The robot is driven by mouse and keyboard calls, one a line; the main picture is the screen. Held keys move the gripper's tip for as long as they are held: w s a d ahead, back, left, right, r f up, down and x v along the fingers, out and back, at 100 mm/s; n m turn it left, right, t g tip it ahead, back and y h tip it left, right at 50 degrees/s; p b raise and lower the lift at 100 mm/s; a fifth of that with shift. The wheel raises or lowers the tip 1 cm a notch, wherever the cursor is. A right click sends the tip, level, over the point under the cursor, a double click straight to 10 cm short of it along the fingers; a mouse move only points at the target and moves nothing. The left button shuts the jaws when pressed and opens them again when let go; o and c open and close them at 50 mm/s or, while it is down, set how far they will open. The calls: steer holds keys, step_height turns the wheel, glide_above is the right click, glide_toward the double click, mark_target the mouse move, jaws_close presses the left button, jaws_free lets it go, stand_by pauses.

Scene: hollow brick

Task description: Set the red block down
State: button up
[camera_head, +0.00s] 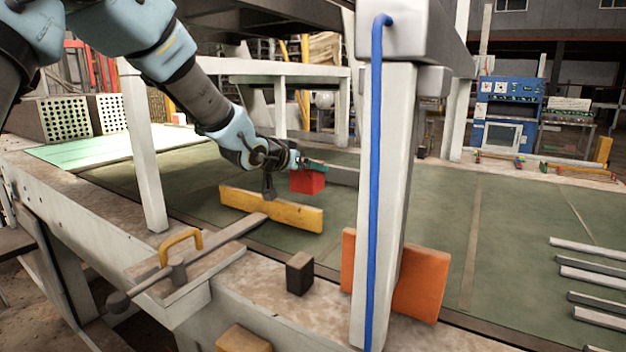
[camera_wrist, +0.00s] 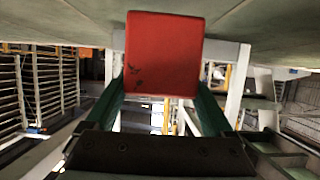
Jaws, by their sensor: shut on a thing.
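The red block (camera_head: 307,182) is at the end of my arm, over the green work surface (camera_head: 450,230). My gripper (camera_head: 312,166) is shut on it. In the wrist view the red block (camera_wrist: 164,53) sits between the two green fingers of my gripper (camera_wrist: 163,88), with a few dark marks on its face. The green surface (camera_wrist: 70,20) fills the top of that view, close to the block. I cannot tell whether the block touches the surface.
A yellow bar (camera_head: 270,208) stands in front of the block. A white post (camera_head: 392,190) with a blue pipe (camera_head: 376,190) rises at its right, by an orange board (camera_head: 421,283). A dark block (camera_head: 300,273) sits on the near ledge. Grey bars (camera_head: 590,270) lie far right.

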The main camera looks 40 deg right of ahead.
mark_target(300, 178)
steer(key=shift+f+p, duration=0.3)
steer(key=shift+f, duration=1.45)
steer(key=o, duration=1.3)
steer(key=shift+f, duration=0.15)
steer(key=shift+r, duration=0.2)
steer(key=shift+a, duration=0.35)
steer(key=b+v, duration=0.2)
steer(key=v, duration=0.9)
steer(key=shift+a+r, duration=0.15)
steer(key=shift+r, duration=0.1)
